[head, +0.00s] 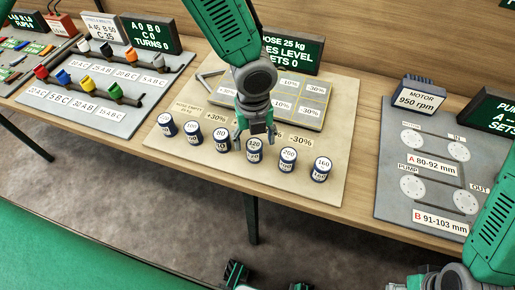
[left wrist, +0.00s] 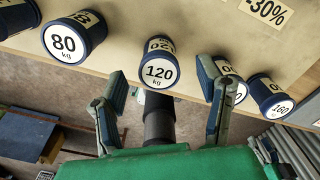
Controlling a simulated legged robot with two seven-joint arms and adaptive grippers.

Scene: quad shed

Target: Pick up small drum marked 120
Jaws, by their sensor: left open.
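The small drum marked 120 (head: 254,150) stands upright on the beige board, in a row of similar blue-and-white drums. My left gripper (head: 256,137) is over it from behind, with its fingers spread to either side. In the left wrist view the 120 drum (left wrist: 160,72) shows between the two open fingertips (left wrist: 162,80), and I see no finger pressed on it.
The drum marked 80 (head: 222,140) and a drum (head: 287,160) stand close on either side, with the drum marked 160 (head: 321,170) at the row's right end. A grey platform (head: 317,120) with labelled squares lies behind. The table's front edge is just before the row.

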